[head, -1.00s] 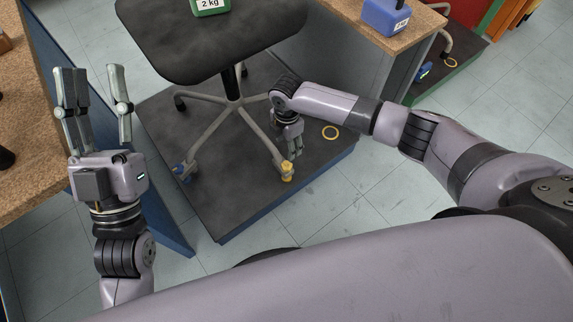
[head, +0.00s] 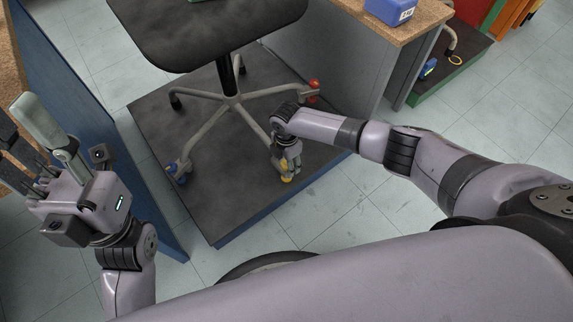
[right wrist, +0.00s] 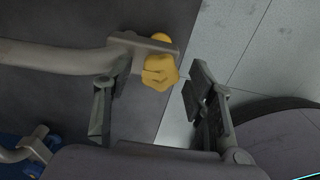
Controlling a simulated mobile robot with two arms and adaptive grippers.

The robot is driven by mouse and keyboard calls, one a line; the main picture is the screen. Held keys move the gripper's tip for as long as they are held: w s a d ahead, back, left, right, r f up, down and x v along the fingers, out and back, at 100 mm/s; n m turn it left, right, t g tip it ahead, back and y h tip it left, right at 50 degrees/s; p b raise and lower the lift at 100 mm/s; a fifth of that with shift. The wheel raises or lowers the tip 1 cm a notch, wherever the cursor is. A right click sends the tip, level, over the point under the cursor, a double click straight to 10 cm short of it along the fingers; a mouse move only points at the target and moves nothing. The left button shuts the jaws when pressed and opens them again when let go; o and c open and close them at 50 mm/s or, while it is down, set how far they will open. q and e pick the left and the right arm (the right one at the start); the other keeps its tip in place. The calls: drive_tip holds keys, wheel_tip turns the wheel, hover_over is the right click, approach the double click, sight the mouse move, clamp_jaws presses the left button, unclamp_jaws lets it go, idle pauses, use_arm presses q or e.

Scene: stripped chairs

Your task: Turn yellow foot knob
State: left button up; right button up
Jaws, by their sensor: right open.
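The yellow foot knob (head: 287,179) is on the end of the chair leg nearest me, on a dark platform (head: 230,205). In the right wrist view the lobed yellow knob (right wrist: 159,72) lies between and just beyond the two fingertips, with the grey leg running left from it. My right gripper (head: 288,164) is open, pointing down over the leg end; a gap shows between the knob and its right finger. My left gripper (head: 28,138) is open and empty at the left, near the wooden worktop. The office chair (head: 215,22) stands upright.
A blue knob (head: 177,172) is on the left leg and a red knob (head: 313,86) on the right leg. A blue weight (head: 391,9) sits on a wooden counter (head: 418,17) at the back right. Tiled floor (head: 350,205) is free in front of the platform.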

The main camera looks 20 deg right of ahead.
drive_tip(key=shift+f, duration=0.25)
drive_tip(key=shift+c, duration=0.4)
drive_tip(key=c, duration=1.1)
